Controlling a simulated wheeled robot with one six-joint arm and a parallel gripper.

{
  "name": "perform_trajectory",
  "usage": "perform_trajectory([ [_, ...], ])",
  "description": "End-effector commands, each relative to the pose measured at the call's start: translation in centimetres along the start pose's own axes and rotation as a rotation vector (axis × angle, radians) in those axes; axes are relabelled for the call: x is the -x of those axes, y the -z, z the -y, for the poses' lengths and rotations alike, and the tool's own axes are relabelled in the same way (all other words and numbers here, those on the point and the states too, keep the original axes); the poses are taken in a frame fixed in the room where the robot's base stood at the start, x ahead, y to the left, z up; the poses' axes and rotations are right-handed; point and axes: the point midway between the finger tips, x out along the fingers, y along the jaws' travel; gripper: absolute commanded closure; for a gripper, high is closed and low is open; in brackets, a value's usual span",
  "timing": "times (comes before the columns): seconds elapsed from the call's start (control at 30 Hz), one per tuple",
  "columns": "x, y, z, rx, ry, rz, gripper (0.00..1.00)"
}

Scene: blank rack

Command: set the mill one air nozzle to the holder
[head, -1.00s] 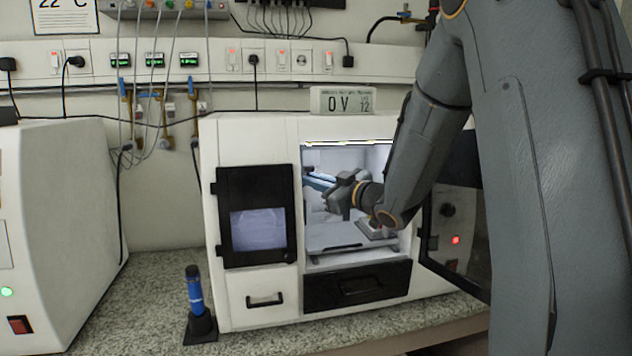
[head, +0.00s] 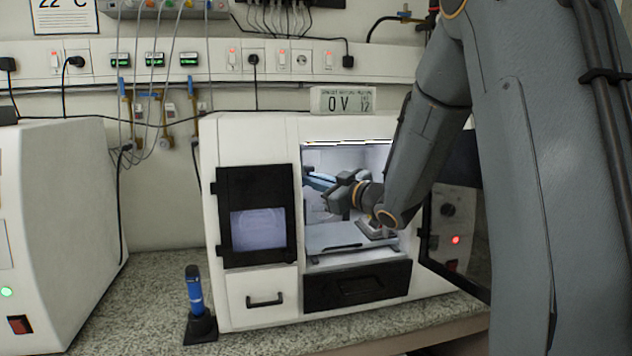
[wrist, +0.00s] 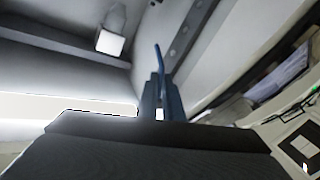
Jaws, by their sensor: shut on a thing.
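The mill (head: 230,130) is a white machine with its right-hand door standing open. My gripper (head: 333,196) is inside its lit chamber, pointing left. In the wrist view, a blue piece with a thin, slightly bent rod, seemingly the air nozzle (wrist: 158,58), rises from between the fingers. My gripper (wrist: 160,108) is shut on it. The nozzle's tip points toward the chamber's pale wall. The dark gripper body hides its lower part. I cannot pick out the holder with certainty in either view.
The open door (head: 455,235) stands right of the chamber, close to my arm. A flat tray (head: 330,238) lies on the chamber floor. A blue tool (head: 194,290) stands in a black base on the bench. Another white machine (head: 60,220) is at left.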

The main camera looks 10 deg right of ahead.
Motion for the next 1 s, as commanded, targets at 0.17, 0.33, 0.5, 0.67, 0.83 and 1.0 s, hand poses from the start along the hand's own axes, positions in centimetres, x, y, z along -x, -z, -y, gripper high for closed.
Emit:
perform_trajectory([
  [0.17, 0.02, -0.03, 0.01, 0.0, 0.0, 0.001, 1.0],
  [0.33, 0.02, -0.04, 0.01, 0.0, 0.0, 0.001, 1.0],
  [0.5, 0.05, 0.04, 0.0, -0.003, 0.002, 0.006, 1.0],
  [0.67, 0.17, 0.28, 0.01, -0.019, 0.013, 0.034, 1.0],
  [0.83, 0.28, 0.23, 0.07, -0.039, 0.024, 0.068, 1.0],
  [1.0, 0.25, 0.01, 0.11, -0.041, 0.025, 0.073, 1.0],
])
